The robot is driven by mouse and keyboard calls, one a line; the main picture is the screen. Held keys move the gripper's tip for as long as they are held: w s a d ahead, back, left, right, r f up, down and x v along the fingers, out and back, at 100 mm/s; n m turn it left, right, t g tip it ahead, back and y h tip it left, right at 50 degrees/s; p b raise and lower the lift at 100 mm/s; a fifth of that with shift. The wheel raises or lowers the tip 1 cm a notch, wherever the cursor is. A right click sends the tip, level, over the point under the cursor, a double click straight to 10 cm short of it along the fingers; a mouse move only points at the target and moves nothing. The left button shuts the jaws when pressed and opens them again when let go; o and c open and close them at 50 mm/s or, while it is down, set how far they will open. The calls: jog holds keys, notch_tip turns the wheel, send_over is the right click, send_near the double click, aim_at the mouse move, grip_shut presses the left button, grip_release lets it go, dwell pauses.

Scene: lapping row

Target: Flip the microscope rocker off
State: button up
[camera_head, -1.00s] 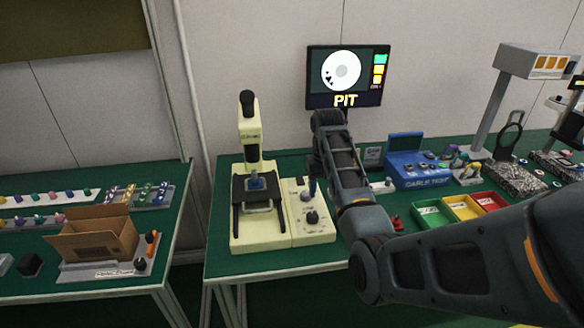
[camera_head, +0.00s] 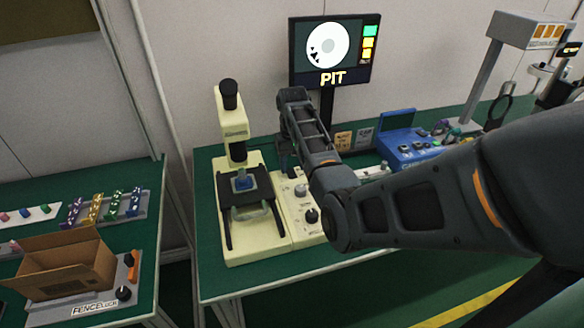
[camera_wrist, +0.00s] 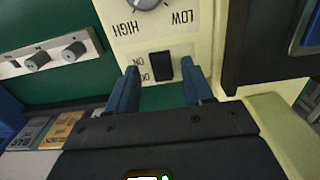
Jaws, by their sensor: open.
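The cream microscope (camera_head: 234,122) stands on the green bench, with its pale control panel (camera_head: 301,213) joined at its right. In the wrist view the panel (camera_wrist: 184,52) carries a small black rocker (camera_wrist: 162,66) beside ON and OFF lettering that appears upside down. My gripper (camera_wrist: 162,72) is open and empty, its two blue-grey fingers on either side of the rocker in the picture. I cannot tell whether the tips touch the panel, or which way the rocker is tipped. In the head view my arm hides the rocker and most of the gripper.
A grey knob (camera_wrist: 148,3) marked HIGH and LOW is just beyond the rocker. A monitor (camera_head: 334,50) reading PIT stands behind the panel. A blue device (camera_head: 408,145) is to the right. A cardboard box (camera_head: 66,268) sits on the left bench.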

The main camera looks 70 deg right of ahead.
aim_at(292, 173)
jog(key=shift+f, duration=1.1)
grip_shut()
